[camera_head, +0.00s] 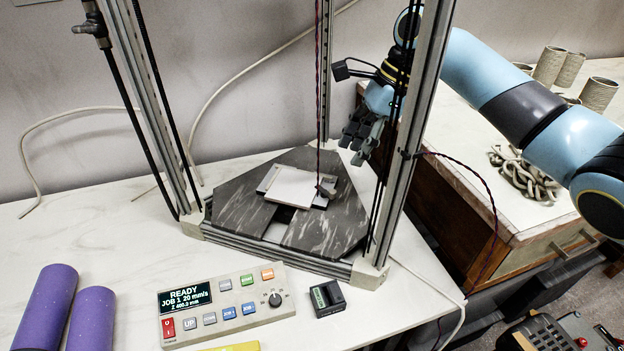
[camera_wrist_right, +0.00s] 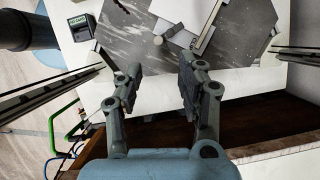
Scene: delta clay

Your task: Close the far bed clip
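The printer bed is a dark, streaked plate (camera_head: 335,222) between the printer's uprights. A pale square plate (camera_head: 290,187) lies on it; in the right wrist view it shows at the top (camera_wrist_right: 185,12). A small dark clip-like piece (camera_head: 326,188) sits at the pale plate's right edge. In the right wrist view a small pale fitting (camera_wrist_right: 196,43) shows at the plate's corner. I cannot tell whether it is the far clip, or open or shut. My right gripper (camera_head: 362,135) is behind the right upright, apart from the bed. Its fingers (camera_wrist_right: 160,75) are apart and empty. My left gripper is not in view.
The right front upright (camera_head: 415,120) stands close to my right arm. Purple rolls (camera_head: 45,305) are at the left. A wooden cabinet (camera_head: 470,230) with coiled clay stands right.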

